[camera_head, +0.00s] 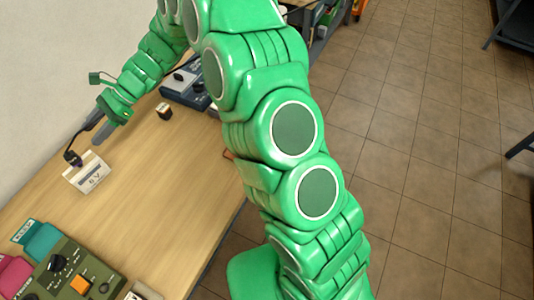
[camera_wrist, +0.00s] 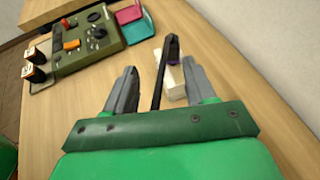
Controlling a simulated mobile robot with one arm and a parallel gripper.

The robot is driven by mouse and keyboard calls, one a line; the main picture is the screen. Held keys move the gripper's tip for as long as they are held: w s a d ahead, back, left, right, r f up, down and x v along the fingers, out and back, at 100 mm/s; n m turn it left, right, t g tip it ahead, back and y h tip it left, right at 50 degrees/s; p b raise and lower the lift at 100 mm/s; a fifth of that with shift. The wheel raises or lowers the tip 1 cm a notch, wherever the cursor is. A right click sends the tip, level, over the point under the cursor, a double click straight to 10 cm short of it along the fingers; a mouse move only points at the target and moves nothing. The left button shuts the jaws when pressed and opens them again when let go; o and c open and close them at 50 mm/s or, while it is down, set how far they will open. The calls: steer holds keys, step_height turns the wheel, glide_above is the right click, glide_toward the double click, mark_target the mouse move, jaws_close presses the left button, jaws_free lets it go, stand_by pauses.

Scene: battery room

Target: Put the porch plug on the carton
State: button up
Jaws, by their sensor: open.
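A small pale block with a printed label (camera_head: 88,172) sits on the wooden table at the left. It may be the carton. It also shows in the wrist view, partly hidden (camera_wrist: 172,82). A dark piece with a purple band (camera_head: 74,159) is at its far-left edge. In the wrist view a thin black rod runs between my fingers towards this piece (camera_wrist: 171,48). I cannot tell whether it is the porch plug. My gripper (camera_head: 97,128) is open above the table, close to the pale block. Its two grey fingers stand apart in the wrist view (camera_wrist: 160,88).
A green control panel (camera_wrist: 85,40) with knobs and an orange switch is at the near left of the table. Pink and teal pieces (camera_wrist: 132,16) lie beside it. A dark blue device (camera_head: 186,86) and a small dark block (camera_head: 164,111) are farther back. The table middle is clear.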

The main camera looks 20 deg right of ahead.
steer(key=s+d+r+n+h, duration=0.3)
steer(key=s+d+r+n, duration=0.15)
steer(key=s+d, duration=0.35)
steer(key=s+d+r+n+h, duration=0.25)
steer(key=s+d+r, duration=0.3)
steer(key=d, duration=0.35)
steer(key=s+d+r+n+t+h, duration=0.1)
steer(key=s+d+n+h, duration=0.1)
steer(key=s+d, duration=0.7)
steer(key=s+d+n+t+h, duration=0.2)
steer(key=s+d, duration=0.8)
steer(key=d, duration=0.6)
steer(key=shift+s+d+r+n+t+h, duration=0.15)
steer(key=shift+d+r+n+t+h, duration=0.2)
steer(key=shift+n+h, duration=0.7)
steer(key=shift+m, duration=0.25)
